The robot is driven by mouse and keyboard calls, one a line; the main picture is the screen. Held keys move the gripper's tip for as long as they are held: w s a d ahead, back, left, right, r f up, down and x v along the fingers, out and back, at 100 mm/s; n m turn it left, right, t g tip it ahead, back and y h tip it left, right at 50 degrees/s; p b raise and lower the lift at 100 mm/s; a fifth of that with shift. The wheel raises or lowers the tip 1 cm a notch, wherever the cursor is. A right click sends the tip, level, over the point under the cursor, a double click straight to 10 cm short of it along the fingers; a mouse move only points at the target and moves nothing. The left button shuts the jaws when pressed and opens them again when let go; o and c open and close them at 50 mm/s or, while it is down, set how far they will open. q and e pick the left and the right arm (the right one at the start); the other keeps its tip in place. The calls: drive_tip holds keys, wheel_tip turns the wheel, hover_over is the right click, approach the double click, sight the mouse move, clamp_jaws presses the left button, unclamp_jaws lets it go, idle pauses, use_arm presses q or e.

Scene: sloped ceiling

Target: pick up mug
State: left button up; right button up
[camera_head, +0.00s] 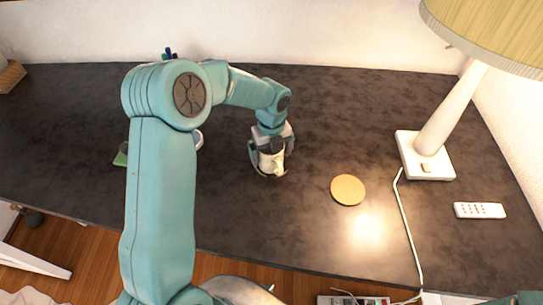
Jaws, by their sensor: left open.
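A white mug (272,163) stands on the dark table top, near the middle of the view. My left arm comes in from the left and bends down to it. My left gripper (269,160) is open, with its fingers around the mug's sides. The gripper's body hides the mug's upper part. I cannot tell whether the fingers touch it.
A round cork coaster (347,189) lies right of the mug. A lamp (425,155), its cord and a white remote (479,210) are farther right. Pens (169,53) and a green item (121,156) show partly behind my arm. The dark table (330,110) is clear behind the coaster.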

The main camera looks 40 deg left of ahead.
use_arm(q)
drive_tip(key=shift+s+d, duration=0.1)
drive_tip(key=c, duration=0.9)
drive_tip(key=shift+c, duration=0.7)
drive_tip(key=shift+r, duration=0.15)
